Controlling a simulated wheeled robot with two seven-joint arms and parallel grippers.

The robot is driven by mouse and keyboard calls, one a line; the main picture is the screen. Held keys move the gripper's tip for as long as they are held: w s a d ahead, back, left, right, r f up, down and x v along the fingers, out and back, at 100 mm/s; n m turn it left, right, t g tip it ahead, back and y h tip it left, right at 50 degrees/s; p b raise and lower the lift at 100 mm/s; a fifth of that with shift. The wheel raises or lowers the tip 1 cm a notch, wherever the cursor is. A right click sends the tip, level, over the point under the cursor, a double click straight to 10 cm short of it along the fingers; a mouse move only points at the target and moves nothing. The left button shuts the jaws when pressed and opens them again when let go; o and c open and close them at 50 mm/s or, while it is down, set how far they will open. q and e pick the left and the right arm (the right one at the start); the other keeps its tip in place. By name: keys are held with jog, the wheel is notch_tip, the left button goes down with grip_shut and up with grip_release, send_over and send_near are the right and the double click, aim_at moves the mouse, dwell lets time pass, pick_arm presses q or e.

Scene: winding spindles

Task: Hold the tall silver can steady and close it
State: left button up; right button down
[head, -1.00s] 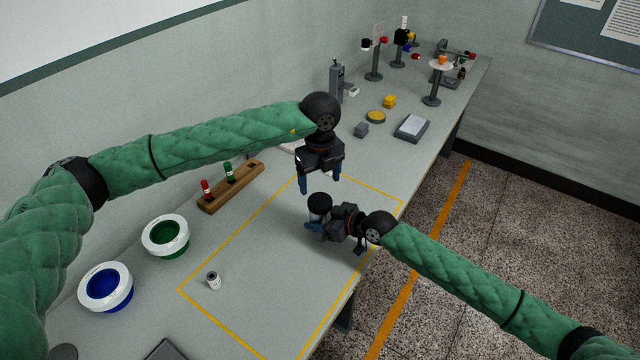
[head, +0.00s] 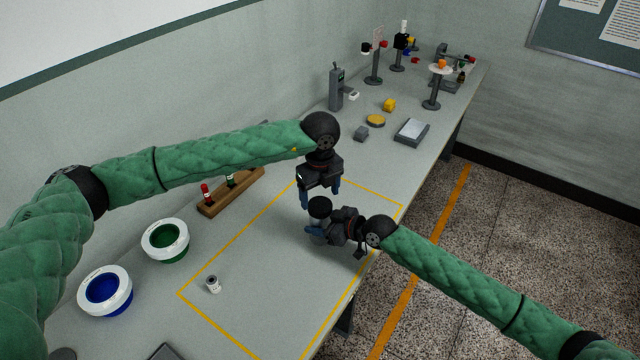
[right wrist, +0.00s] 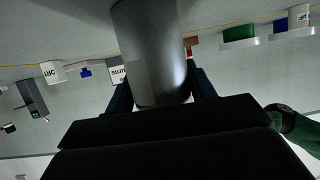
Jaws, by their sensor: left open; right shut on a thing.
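The tall silver can (right wrist: 150,50) stands between the fingers of my right gripper (head: 318,227), which is shut on it, in the right wrist view. In the head view its round dark top (head: 319,207) shows, and the body is mostly hidden by my right gripper. I cannot tell whether the dark top is a lid or the open mouth. My left gripper (head: 320,200) is open, pointing down, with its fingertips close to the can's top. I cannot tell whether they touch it.
A small silver container (head: 213,284) stands inside the yellow outline. White-rimmed bowls, one green inside (head: 166,239) and one blue inside (head: 104,290), stand at left. A wooden rack (head: 231,191) holds red and green items. Several stands fill the far end of the table.

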aim_at(320, 204)
pick_arm(q)
jog(key=shift+f, duration=1.8)
jog(key=c, duration=1)
jog(key=shift+m, duration=1.7)
jog(key=o, duration=1.1)
